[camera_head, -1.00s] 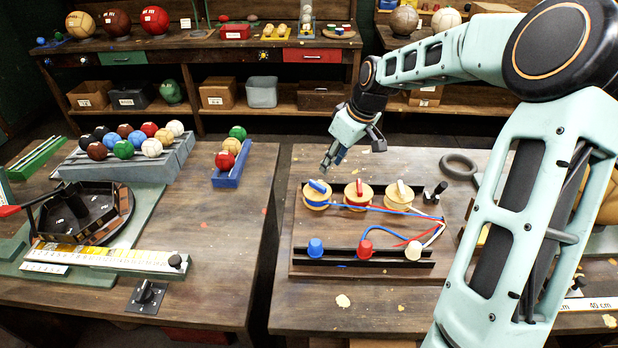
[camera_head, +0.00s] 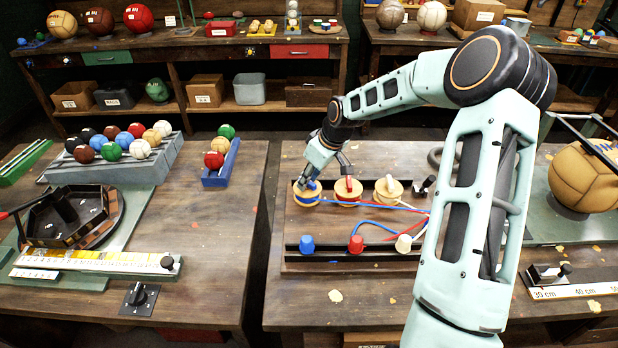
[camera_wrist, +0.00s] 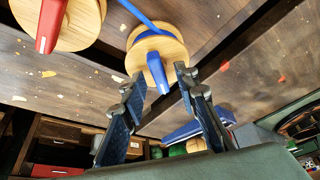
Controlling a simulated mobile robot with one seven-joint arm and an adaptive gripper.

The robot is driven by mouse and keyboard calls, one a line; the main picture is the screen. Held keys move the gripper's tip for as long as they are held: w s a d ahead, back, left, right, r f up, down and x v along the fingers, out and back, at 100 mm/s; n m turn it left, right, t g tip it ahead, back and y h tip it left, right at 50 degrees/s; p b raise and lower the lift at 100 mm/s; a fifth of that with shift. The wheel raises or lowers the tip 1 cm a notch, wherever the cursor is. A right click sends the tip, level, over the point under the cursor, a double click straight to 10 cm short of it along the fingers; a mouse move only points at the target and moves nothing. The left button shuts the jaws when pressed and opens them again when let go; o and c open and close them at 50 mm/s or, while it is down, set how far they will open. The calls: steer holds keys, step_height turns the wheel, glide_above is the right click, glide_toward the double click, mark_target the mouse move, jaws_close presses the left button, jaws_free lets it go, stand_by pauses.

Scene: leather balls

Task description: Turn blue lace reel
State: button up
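The blue lace reel (camera_head: 306,198) is a wooden spool wound with blue lace, at the left of three reels on a wooden board. In the wrist view it shows as a pale disc (camera_wrist: 172,48) with a blue handle (camera_wrist: 157,74). My gripper (camera_head: 306,184) is down at this reel and hides part of its top. In the wrist view my gripper (camera_wrist: 160,76) is open, with one fingertip on each side of the blue handle. Gaps show between the handle and the fingers. The red reel (camera_head: 348,192) and white reel (camera_head: 388,190) stand to the right.
Blue (camera_head: 307,244), red (camera_head: 356,243) and white (camera_head: 403,243) pegs stand in a dark rail in front of the reels. Loose laces run right from the reels. A small black knob (camera_head: 425,186) stands right of the white reel. The board's front table area is clear.

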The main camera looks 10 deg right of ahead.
jaws_close()
steer(key=shift+f+m+b, duration=0.1)
steer(key=shift+m+b, duration=0.2)
steer(key=shift+b, duration=0.2)
steer(key=m+h+b, duration=0.1)
steer(key=m+b, duration=0.1)
steer(key=b, duration=0.1)
steer(key=shift+a+f+m+t+b, duration=0.1)
steer(key=shift+f+m+t+b, duration=0.05)
steer(key=shift+m+t+b, duration=0.2)
steer(key=m+h+b, duration=0.1)
steer(key=m+b, duration=0.1)
steer(key=b, duration=0.1)
steer(key=shift+a+m, duration=0.15)
steer(key=shift+m, duration=0.2)
steer(key=m+b, duration=0.1)
steer(key=m+h+b, duration=0.1)
steer(key=b, duration=0.1)
steer(key=m+b, duration=0.1)
steer(key=m, duration=0.1)
steer(key=shift+s+r+h, duration=0.1)
steer(key=shift+r+h, duration=0.15)
steer(key=shift+h, duration=0.15)
jaws_free()
